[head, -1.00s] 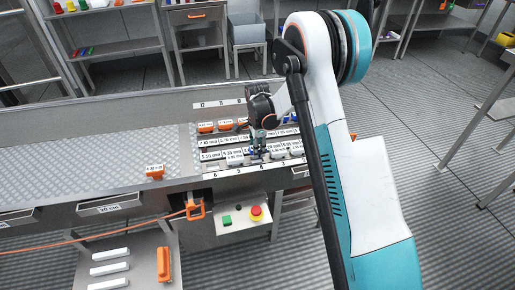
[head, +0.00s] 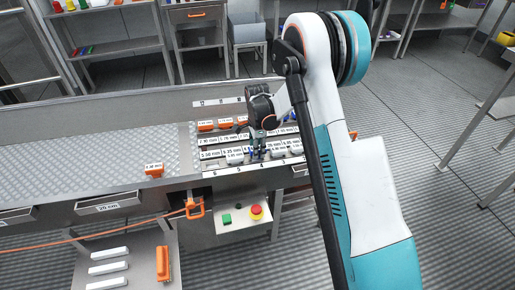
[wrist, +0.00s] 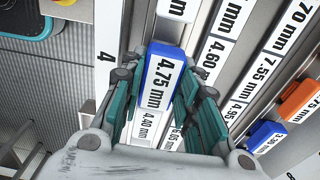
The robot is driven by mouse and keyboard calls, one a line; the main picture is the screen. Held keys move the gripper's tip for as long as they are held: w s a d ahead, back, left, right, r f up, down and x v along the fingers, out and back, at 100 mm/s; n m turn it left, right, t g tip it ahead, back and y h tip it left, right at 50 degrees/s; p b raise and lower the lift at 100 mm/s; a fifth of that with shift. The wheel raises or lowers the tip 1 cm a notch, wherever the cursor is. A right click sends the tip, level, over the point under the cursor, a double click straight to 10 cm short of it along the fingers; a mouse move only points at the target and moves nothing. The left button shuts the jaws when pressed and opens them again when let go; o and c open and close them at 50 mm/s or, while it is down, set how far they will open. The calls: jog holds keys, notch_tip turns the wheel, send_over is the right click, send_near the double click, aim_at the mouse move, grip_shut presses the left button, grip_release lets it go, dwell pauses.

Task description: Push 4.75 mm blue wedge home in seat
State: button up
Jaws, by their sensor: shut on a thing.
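The blue wedge (wrist: 160,85), with a white 4.75 mm label on its face, is between the teal fingers of my gripper (wrist: 163,95) in the wrist view. The gripper is shut on it. In the head view my gripper (head: 257,145) points down at the front rows of the rack (head: 208,173), near the number 4. The wedge is mostly hidden there.
Other labelled seats lie close on the right, with an orange wedge (wrist: 299,101) and another blue wedge (wrist: 264,138). An orange wedge (head: 154,170) lies on the bench left of the rack, where the patterned top (head: 90,165) is mostly clear. A red button (head: 257,212) is below.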

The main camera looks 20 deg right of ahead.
jog(key=shift+f+b, duration=0.65)
jog(key=shift+f, duration=0.35)
jog(key=o, duration=1.2)
jog(key=shift+o, duration=0.2)
